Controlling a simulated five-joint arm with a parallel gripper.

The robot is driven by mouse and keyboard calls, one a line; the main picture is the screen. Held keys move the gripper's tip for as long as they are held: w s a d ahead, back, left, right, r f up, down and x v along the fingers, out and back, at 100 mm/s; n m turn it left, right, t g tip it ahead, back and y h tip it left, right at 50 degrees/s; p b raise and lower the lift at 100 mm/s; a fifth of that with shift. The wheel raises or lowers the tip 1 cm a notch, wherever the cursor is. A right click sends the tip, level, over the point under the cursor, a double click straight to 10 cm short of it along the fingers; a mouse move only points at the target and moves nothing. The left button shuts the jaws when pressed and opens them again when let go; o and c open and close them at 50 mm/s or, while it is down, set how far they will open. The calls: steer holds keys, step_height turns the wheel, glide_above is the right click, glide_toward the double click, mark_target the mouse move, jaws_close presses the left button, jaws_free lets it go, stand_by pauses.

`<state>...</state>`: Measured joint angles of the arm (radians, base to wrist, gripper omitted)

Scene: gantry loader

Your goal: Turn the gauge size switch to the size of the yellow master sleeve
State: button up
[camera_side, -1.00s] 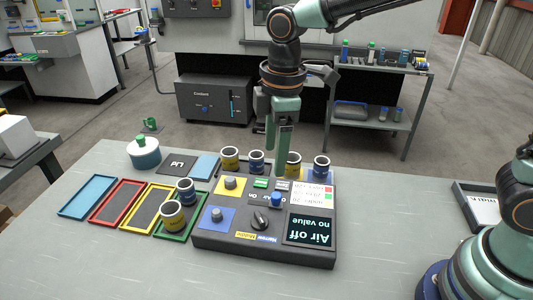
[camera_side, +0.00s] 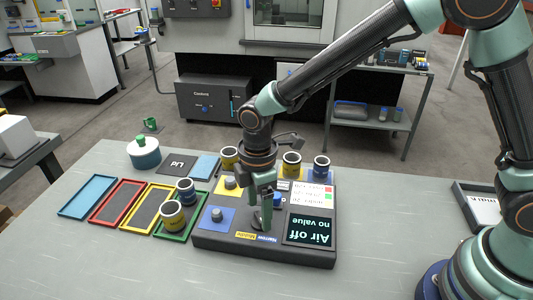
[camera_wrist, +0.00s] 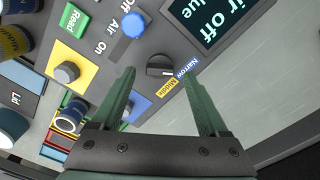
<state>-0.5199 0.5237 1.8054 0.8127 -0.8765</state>
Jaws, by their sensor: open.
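The size switch (camera_wrist: 160,66) is a black knob on the gauge box (camera_side: 210,243). In the wrist view its light mark appears turned toward the blue "Narrow" label (camera_wrist: 188,68); the yellow "Middle" label (camera_wrist: 167,88) is beside it. My gripper (camera_wrist: 158,76) is open and empty, with the switch between its fingertips in the picture; contact cannot be told. In the side view my gripper (camera_side: 262,218) hides most of the switch. A yellow-banded sleeve (camera_wrist: 14,40), seemingly lettered "Middle", shows at the wrist view's left edge. Other yellow-banded sleeves (camera_side: 173,213) (camera_side: 292,163) stand around the box.
The display (camera_side: 311,230) reads "Air off, no value". A blue knob (camera_wrist: 134,24) and green "Read" button (camera_wrist: 73,20) are close to the switch. Blue-banded sleeves (camera_side: 321,167), coloured trays (camera_side: 120,202) and a round lidded pot (camera_side: 144,155) stand nearby. The front table is clear.

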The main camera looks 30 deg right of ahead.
steer(key=shift+f, duration=0.75)
jaws_close()
